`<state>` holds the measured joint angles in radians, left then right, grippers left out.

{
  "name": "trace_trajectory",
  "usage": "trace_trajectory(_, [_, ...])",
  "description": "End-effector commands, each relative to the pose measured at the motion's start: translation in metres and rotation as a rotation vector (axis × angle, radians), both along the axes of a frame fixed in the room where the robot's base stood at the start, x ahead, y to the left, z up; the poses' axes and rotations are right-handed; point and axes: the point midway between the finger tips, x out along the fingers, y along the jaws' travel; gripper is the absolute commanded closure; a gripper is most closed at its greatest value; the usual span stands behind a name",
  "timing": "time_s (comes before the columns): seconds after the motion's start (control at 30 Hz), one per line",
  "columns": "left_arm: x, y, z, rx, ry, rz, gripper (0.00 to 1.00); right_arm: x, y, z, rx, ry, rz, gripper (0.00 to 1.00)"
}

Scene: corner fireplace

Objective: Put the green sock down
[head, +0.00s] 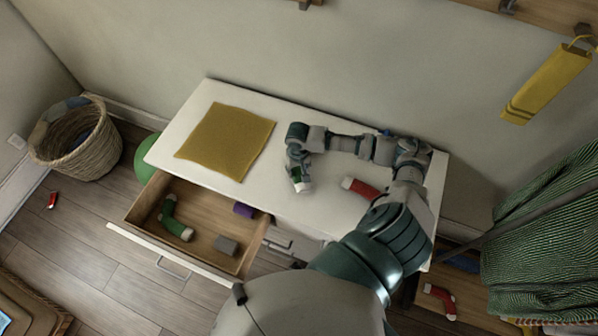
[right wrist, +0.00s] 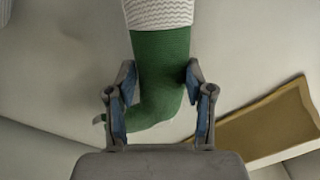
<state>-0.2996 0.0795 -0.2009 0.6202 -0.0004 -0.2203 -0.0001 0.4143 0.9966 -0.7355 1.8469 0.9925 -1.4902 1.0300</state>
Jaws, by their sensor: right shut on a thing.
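My right gripper (head: 298,176) is over the white dresser top (head: 310,212), near its front edge. It is shut on a green sock (right wrist: 160,72) with a white cuff. In the right wrist view the fingers (right wrist: 160,88) grip the sock's green part from both sides. In the head view only a little of this sock (head: 296,174) shows below the gripper. I cannot tell whether it touches the dresser top. Another green sock (head: 168,210) with a white end lies in the open drawer (head: 205,204). My left gripper is not in view.
A mustard cloth (head: 225,142) lies on the dresser's left part. A red sock (head: 360,187) lies right of my gripper. The drawer also holds a purple block (head: 243,210) and a grey block (head: 227,245). A wicker basket (head: 85,150) stands left. The top between cloth and gripper is clear.

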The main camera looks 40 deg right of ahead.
Motion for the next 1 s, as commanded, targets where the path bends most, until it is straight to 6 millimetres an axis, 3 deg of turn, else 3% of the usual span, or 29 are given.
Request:
trace_trajectory(0.13, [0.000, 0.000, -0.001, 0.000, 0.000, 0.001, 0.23, -0.001, -0.003, -0.022, 0.001, 0.003, -0.001, 0.69])
trace_trajectory(0.33, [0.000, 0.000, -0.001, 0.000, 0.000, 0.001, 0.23, -0.001, -0.004, -0.023, 0.002, 0.001, -0.001, 0.69])
trace_trajectory(0.37, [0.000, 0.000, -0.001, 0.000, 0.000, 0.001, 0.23, -0.001, -0.003, -0.023, 0.002, 0.001, -0.001, 0.43])
trace_trajectory(0.43, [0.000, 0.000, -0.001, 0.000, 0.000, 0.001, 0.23, -0.001, -0.003, -0.022, 0.001, 0.002, -0.001, 0.25])
trace_trajectory(0.47, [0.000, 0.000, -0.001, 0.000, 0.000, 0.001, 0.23, -0.001, -0.003, -0.022, 0.001, 0.002, -0.001, 0.22])
trace_trajectory(0.8, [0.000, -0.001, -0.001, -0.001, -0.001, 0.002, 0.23, -0.001, 0.000, -0.018, -0.002, 0.001, 0.000, 0.22])
trace_trajectory(1.0, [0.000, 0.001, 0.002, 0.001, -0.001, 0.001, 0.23, 0.000, -0.003, 0.012, 0.000, -0.003, 0.000, 0.22])
